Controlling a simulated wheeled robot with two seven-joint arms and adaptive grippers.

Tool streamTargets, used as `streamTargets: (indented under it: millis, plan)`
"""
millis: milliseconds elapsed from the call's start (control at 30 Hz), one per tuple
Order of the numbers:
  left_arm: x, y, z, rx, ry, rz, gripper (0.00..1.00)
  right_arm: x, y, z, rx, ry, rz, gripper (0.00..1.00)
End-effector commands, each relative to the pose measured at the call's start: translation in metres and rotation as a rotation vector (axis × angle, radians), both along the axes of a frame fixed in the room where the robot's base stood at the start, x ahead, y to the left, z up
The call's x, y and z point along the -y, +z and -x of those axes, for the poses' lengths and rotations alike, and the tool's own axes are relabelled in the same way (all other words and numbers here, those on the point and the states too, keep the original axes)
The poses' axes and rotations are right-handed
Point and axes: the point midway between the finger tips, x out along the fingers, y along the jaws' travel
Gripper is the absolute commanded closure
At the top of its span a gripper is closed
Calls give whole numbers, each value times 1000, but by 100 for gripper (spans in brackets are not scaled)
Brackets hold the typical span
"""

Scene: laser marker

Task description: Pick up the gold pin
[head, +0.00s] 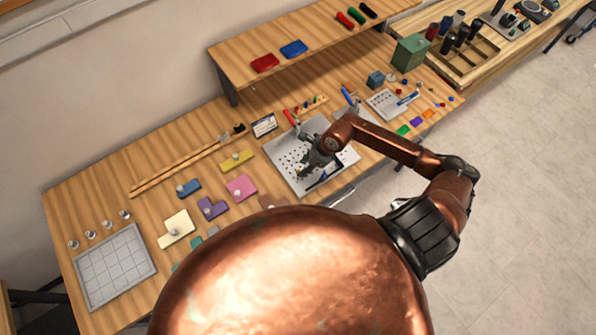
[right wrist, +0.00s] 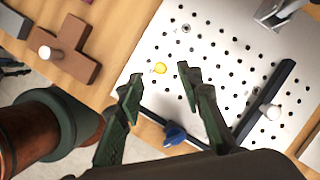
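The gold pin (right wrist: 160,67) stands in the white perforated board (right wrist: 150,42), near its left edge in the right wrist view. My right gripper (right wrist: 159,83) is open, with its two green-black fingers on either side of the pin in the picture and nothing between them. I cannot tell how far above the board the fingertips are. In the head view my right gripper (head: 314,160) is over the board (head: 283,150), and I cannot make out the pin clearly there. My left gripper is not in view.
A blue piece (right wrist: 175,133) is close to the right gripper's fingers. A dark bar with a white knob (right wrist: 270,92) lies across the board. A metal clamp (right wrist: 274,12) is at its upper edge. A brown knobbed block (right wrist: 65,52) is beside the board. A raised shelf (head: 330,40) spans the bench's back.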

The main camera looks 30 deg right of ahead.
Motion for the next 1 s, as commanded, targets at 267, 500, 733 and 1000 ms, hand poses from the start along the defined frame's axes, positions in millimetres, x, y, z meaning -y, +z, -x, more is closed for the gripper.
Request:
streamTargets:
  millis: [267,500,733,1000]
  plan:
    - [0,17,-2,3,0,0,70,-10,-35,-9,0,0,-4,66]
    - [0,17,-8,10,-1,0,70,-12,-42,-11,1,4,-2,66]
    - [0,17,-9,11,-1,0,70,-12,-42,-11,1,4,-2,77]
    - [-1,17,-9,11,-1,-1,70,-12,-42,-10,0,3,-2,95]
